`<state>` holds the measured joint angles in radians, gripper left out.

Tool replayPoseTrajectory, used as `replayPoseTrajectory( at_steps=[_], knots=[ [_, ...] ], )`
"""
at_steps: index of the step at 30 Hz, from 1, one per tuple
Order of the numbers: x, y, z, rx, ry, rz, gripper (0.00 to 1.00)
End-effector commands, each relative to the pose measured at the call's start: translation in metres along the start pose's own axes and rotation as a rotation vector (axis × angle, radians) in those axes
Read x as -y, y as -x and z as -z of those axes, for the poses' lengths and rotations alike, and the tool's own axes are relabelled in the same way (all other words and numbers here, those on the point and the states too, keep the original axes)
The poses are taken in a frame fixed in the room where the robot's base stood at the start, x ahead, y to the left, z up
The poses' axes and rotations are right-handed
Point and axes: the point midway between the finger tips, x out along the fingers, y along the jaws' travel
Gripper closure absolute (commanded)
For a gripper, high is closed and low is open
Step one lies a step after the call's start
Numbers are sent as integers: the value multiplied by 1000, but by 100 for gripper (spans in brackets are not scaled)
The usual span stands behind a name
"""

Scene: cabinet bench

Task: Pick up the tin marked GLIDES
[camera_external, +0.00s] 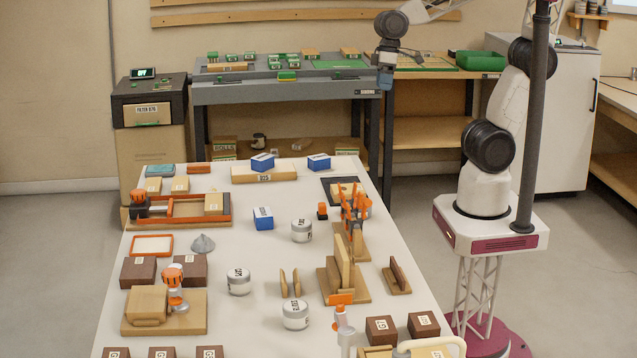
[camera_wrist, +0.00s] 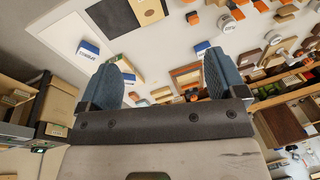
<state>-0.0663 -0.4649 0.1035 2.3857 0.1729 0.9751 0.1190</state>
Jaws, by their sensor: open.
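Three round pale tins with dark-lettered labels stand on the white table in the external view: a back tin (camera_external: 301,231), a left tin (camera_external: 239,282) and a front tin (camera_external: 295,315). Their lettering is too small to read surely, so I cannot tell which one is marked GLIDES. My gripper (camera_external: 386,80) is high beyond the table's far right end, well away from the tins. In the wrist view my gripper (camera_wrist: 162,78) has its two blue fingers wide apart, with nothing between them. A small pale round tin (camera_wrist: 226,22) shows beyond the right finger.
Blue boxes (camera_external: 263,218) and a wooden rack with upright boards (camera_external: 343,265) stand near the tins. An orange-framed fixture (camera_external: 180,219) and dark brown blocks (camera_external: 139,271) are at left. A grey workbench (camera_external: 290,94) stands behind. Table is bare between the left and back tins.

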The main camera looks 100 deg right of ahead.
Motion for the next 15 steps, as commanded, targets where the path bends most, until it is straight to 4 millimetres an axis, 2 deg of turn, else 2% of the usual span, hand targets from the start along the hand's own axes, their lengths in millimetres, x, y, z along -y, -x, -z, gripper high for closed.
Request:
replayPoseTrajectory(
  at_steps=[3,15],
  knots=[
    [21,-5,22,37,-36,37,10],
    [95,-29,89,162,-170,153,10]
  ],
)
